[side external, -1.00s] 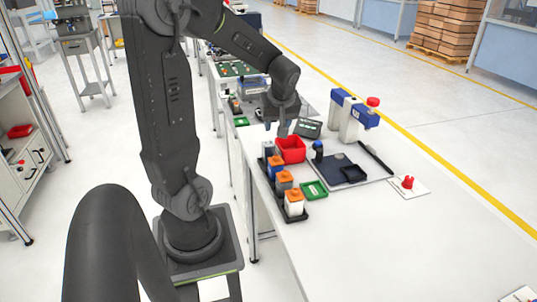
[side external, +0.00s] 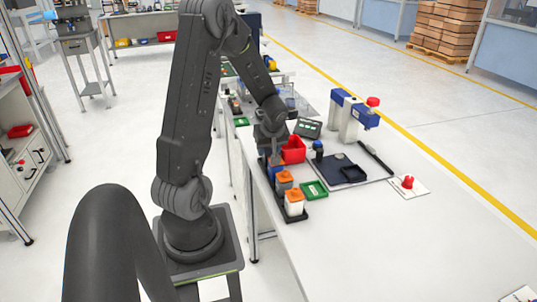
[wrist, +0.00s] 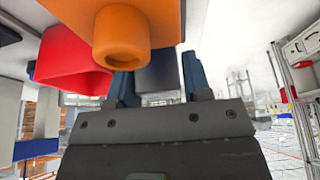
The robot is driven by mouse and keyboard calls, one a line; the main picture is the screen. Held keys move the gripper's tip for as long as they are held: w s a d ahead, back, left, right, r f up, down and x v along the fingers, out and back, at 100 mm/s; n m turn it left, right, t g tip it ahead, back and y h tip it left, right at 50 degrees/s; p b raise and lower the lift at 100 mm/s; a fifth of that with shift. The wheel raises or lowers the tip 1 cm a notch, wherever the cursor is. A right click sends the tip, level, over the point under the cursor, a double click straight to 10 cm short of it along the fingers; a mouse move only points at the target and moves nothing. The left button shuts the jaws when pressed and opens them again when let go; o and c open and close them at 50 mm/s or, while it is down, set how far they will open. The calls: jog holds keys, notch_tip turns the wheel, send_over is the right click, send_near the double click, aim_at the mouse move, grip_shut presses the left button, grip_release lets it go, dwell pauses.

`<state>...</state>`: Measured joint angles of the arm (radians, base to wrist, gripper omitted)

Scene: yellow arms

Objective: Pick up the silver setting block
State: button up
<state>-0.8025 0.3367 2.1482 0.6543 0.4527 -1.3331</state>
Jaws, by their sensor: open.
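I cannot pick out the silver setting block for certain. A dark grey block-like shape (wrist: 158,74) shows between my fingers in the wrist view and may be part of it or of its holder. My gripper (wrist: 160,82) is open, with its blue fingers to either side of that shape; contact cannot be told. In the side view, my gripper (side external: 272,156) is low at the far end of the black rack (side external: 297,219) and hides what stands there. A small grey round piece (side external: 340,156) lies on the dark mat (side external: 329,168).
Orange-topped containers (side external: 284,179) stand in the rack; an orange top (wrist: 122,28) is close in the wrist view. A red bin (side external: 294,150) is beside my gripper. A green tray (side external: 314,189) and a blue-white device (side external: 351,115) stand nearby.

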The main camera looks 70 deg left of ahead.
jog(key=shift+x, duration=0.85)
jog(key=shift+c, duration=0.2)
jog(key=shift+r, duration=0.1)
jog(key=c, duration=0.7)
